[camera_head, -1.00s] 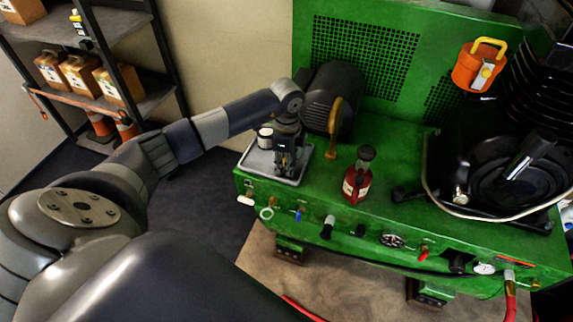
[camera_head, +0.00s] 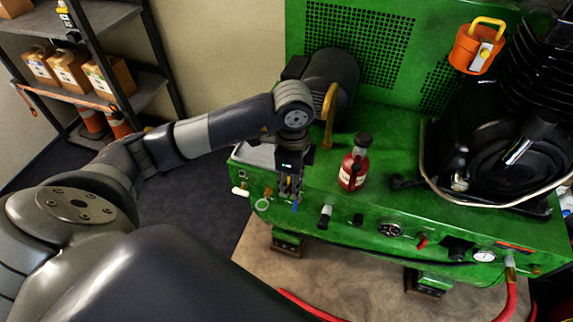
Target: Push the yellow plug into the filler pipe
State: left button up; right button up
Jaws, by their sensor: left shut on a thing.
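My left gripper (camera_head: 290,192) reaches in from the left and points down at the front left edge of the green machine (camera_head: 420,160). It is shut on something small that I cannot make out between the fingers. I cannot pick out the yellow plug or the filler pipe for certain; the fingers and wrist cover that area. A blue knob (camera_head: 295,208) shows just below the fingertips, on the machine's front panel. My right gripper is not in view.
A grey tray (camera_head: 255,155) lies behind my gripper, partly covered. A red bottle (camera_head: 353,170) with a black cap and an ochre upright part (camera_head: 329,110) stand to the right.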

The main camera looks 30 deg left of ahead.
pick_arm(q)
jog(key=shift+s+d+r, duration=0.15)
jog(key=shift+s+d, duration=0.75)
jog(key=shift+s, duration=0.05)
